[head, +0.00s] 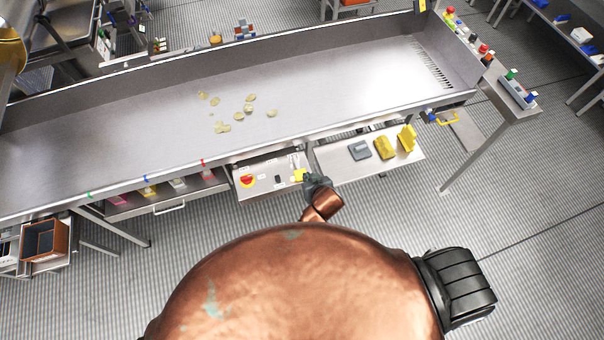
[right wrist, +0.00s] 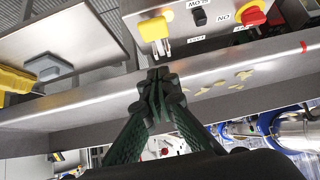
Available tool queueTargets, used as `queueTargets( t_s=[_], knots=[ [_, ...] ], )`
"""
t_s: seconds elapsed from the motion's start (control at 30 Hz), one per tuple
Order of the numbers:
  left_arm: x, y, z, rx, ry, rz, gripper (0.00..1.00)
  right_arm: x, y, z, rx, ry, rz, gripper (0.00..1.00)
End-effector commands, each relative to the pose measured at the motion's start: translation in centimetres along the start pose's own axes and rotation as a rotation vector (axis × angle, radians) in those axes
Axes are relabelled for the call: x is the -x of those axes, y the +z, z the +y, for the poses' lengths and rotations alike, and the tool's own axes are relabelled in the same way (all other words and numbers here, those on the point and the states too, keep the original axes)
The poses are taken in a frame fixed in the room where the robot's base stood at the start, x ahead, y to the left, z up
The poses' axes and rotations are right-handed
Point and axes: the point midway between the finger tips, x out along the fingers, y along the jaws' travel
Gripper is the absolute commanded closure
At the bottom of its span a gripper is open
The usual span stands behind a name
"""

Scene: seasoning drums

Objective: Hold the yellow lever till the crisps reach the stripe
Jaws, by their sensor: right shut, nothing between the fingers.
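The yellow lever (head: 299,175) is on the grey control box (head: 262,186) at the front of the metal trough; it also shows in the right wrist view (right wrist: 153,29). My right gripper (head: 310,180) is beside the lever. In the right wrist view its fingertips (right wrist: 156,76) are shut and empty, just below the lever in the picture; contact is unclear. The crisps (head: 240,109) lie scattered in a loose patch on the trough floor (head: 330,95). A red stripe (head: 202,162), a blue stripe (head: 145,179) and a green stripe (head: 89,195) mark its front edge. My left gripper is not seen.
A red knob (head: 247,181) and a black switch (right wrist: 199,17) are on the same box. A metal shelf (head: 335,168) to the right holds a grey block (head: 359,150) and yellow pieces (head: 385,147). The floor in front is open.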

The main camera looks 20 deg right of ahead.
Motion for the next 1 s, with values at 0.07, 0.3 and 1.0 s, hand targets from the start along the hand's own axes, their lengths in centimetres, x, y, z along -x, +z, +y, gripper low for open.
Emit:
queueTargets(
  t_s=[0.07, 0.3, 1.0],
  knots=[
    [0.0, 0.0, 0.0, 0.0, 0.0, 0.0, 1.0, 0.0, 0.0, 0.0, 0.0, 0.0, 0.0, 1.0],
    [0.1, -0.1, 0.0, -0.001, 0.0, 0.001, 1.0, -1.4, 0.0, 0.1, 0.003, 0.001, -0.002, 1.0],
    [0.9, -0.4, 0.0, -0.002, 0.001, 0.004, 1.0, -12.3, 2.2, 0.0, 0.001, 0.0, -0.002, 1.0]
  ],
)
